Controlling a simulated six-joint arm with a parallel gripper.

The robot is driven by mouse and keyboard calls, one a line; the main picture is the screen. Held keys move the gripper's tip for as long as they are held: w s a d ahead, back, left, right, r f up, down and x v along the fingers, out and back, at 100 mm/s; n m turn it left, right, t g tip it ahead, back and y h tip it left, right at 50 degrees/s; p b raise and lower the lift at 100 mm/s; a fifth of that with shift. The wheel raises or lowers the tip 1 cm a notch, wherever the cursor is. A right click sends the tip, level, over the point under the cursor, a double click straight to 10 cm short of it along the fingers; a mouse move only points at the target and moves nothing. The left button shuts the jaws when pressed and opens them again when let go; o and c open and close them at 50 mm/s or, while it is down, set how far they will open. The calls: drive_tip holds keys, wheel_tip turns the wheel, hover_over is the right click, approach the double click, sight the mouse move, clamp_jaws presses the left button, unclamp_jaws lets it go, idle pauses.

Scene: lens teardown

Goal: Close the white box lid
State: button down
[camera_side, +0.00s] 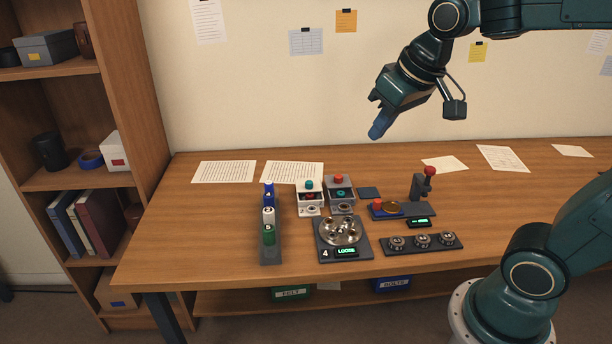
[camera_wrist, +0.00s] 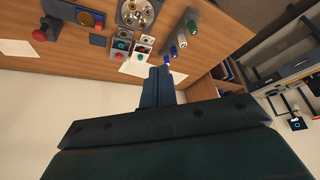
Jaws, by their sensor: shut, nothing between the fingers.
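The small white box (camera_side: 310,209) stands on the table left of centre, with a teal knob (camera_side: 309,184) on top and a dark red patch below the knob. Its lid's exact position is too small to tell. The box also shows in the wrist view (camera_wrist: 147,40), near the top middle. My gripper (camera_side: 376,134) is shut and empty, high above the back of the table. It is up and to the right of the box, well apart from it. In the wrist view the closed fingers (camera_wrist: 157,72) point toward the table.
A grey box (camera_side: 341,194) with a red knob stands close on the white box's right. A tray (camera_side: 323,250) with a round metal dish is in front. A lever device (camera_side: 418,208) stands right. The air around my gripper is clear.

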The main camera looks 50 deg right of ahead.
drive_tip(key=w+d+f+m, duration=0.1)
drive_tip(key=w+d, duration=0.3)
drive_tip(key=w, duration=0.7)
drive_tip(key=m+g+h, duration=0.1)
drive_tip(key=m+g, duration=0.1)
drive_tip(key=m, duration=0.2)
hover_over(309, 182)
drive_tip(key=w+d, duration=0.1)
drive_tip(key=w, duration=0.1)
wheel_tip(309, 182, down, 20)
drive_tip(key=shift+w+d, duration=0.15)
drive_tip(key=shift+d, duration=0.05)
drive_tip(key=x, duration=1)
drive_tip(key=shift+w+d, duration=0.1)
drive_tip(key=shift+s+a+r, duration=0.1)
drive_tip(key=shift+s+a, duration=0.4)
drive_tip(key=shift+s, duration=0.4)
drive_tip(key=shift+s+a+r, duration=0.1)
drive_tip(key=shift+s+a, duration=0.4)
drive_tip(key=shift+s, duration=0.35)
